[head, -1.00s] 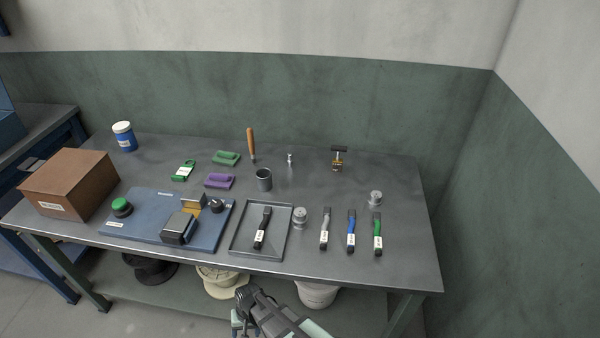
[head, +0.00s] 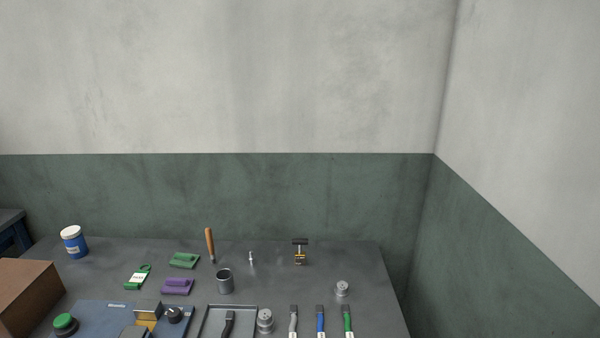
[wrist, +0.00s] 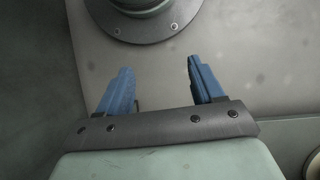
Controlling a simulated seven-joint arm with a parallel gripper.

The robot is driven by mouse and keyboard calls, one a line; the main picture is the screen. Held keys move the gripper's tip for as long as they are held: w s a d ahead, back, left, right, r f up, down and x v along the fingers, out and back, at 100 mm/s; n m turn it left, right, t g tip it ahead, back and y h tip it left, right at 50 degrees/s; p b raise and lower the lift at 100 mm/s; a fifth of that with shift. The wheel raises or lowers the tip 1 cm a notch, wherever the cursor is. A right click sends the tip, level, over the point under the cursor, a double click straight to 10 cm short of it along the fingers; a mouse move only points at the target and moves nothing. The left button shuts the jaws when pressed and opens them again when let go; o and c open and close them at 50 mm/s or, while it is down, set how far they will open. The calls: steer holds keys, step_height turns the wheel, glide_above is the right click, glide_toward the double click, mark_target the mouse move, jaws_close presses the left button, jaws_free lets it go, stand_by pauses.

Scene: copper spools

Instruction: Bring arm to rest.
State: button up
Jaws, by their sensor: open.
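My gripper (wrist: 160,85) shows in the wrist view with its two blue fingers apart and nothing between them. Behind the fingers is a pale grey surface, and a round grey-green flange with bolts sits at the top of that view. My gripper and arm do not show in the head view. The grey metal table (head: 375,290) stands along the bottom of the head view, its front part cut off by the lower edge.
On the table are a brown box (head: 25,295), a blue jar (head: 74,242), a grey cup (head: 225,281), a tray (head: 252,309), a blue board (head: 95,315) and several tools. Green and purple blocks lie left of the cup. A wall corner stands at right.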

steer(key=s+d+m+g, duration=0.1)
steer(key=s+d, duration=0.5)
steer(key=shift+s+d+r, duration=0.25)
steer(key=shift+s+d, duration=0.05)
steer(key=shift+s, duration=0.05)
stand_by(0.5)
